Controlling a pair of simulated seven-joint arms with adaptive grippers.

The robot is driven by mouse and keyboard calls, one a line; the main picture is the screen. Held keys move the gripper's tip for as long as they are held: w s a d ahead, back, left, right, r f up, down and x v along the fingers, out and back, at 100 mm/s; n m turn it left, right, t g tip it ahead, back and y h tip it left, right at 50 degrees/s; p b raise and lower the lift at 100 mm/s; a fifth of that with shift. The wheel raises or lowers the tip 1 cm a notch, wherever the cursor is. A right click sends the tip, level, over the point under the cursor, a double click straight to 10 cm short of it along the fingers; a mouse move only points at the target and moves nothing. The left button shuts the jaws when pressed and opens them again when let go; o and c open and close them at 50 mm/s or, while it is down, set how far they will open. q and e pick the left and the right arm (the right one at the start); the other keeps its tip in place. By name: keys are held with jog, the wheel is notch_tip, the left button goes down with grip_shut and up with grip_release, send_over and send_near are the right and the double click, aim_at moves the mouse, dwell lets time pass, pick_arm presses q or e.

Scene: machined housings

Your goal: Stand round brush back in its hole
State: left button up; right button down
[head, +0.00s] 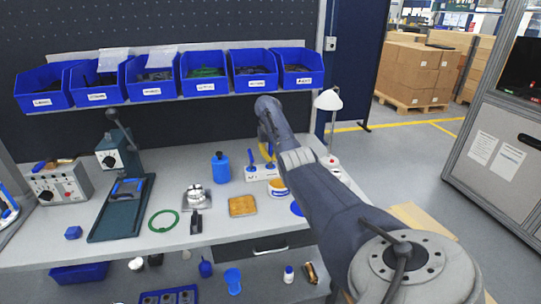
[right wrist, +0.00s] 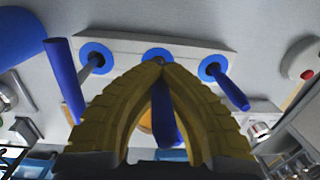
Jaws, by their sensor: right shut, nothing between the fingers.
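My right gripper (head: 266,152) has its yellow fingers shut over the white holder (head: 258,174) on the bench. In the right wrist view its fingertips (right wrist: 160,66) meet in front of the holder's middle blue-ringed hole. A blue handle (right wrist: 63,78) leans from the left hole and another blue handle (right wrist: 232,93) from the right hole. A third blue handle (right wrist: 163,112) shows through the gap behind the fingers; its lower end is hidden. The brush ends are hidden, so I cannot tell which is the round brush. My left gripper is not in view.
A round yellow-and-white tin (head: 279,189) stands just in front of the holder. A blue bottle (head: 220,168), a tan square pad (head: 242,206) and a metal part (head: 197,196) are to the left. A lamp (head: 328,100) stands behind on the right.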

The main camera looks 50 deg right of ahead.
jog(key=shift+f, duration=0.55)
jog(key=c, duration=2.1)
grip_release()
jog(key=shift+c, duration=0.2)
jog(key=o, duration=0.4)
jog(key=r, duration=0.8)
jog(key=a+r, duration=0.1)
jog(key=r, duration=0.3)
jog(key=shift+s, duration=0.15)
